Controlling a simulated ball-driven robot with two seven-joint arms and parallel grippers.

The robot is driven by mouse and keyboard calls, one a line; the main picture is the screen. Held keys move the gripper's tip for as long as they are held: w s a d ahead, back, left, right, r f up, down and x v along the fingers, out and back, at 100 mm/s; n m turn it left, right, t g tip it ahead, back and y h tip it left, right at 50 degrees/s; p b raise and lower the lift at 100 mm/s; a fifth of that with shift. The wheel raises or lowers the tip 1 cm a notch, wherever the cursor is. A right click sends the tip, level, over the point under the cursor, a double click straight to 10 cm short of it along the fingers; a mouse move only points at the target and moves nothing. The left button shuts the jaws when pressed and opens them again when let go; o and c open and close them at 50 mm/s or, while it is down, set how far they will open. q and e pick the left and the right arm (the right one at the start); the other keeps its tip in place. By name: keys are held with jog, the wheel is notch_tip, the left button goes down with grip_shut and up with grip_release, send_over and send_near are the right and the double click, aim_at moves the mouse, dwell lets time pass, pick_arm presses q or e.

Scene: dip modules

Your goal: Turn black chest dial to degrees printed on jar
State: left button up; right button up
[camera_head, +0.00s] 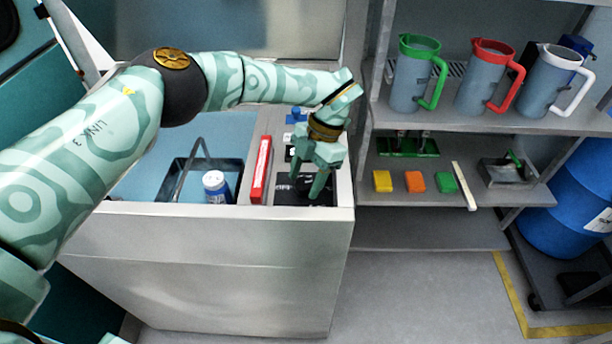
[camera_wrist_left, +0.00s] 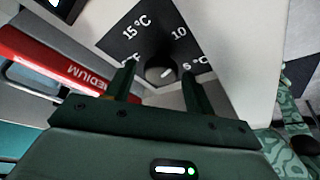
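In the head view the dark plate (camera_head: 290,192) lies on the chest's (camera_head: 200,240) top right corner, and my gripper hides the dial. My left gripper (camera_head: 316,190) points down over the plate. Its fingers (camera_wrist_left: 158,80) are apart, one on each side of the dial; contact cannot be told. The jar (camera_head: 215,187), white-lidded and blue, stands in the chest's open well; its print is unreadable. My right gripper is out of view.
A red bar (camera_head: 261,168), marked MEDIUM in the wrist view, lies left of the plate. Shelves at right hold green, red and white-handled jugs (camera_head: 411,80) and coloured blocks (camera_head: 415,182).

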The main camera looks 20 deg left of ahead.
pick_arm(q)
jog(key=shift+r, duration=0.1)
jog(key=b+v, duration=0.2)
jog(key=v, duration=1.4)
jog(key=shift+d, duration=0.15)
jog(key=shift+w, duration=0.15)
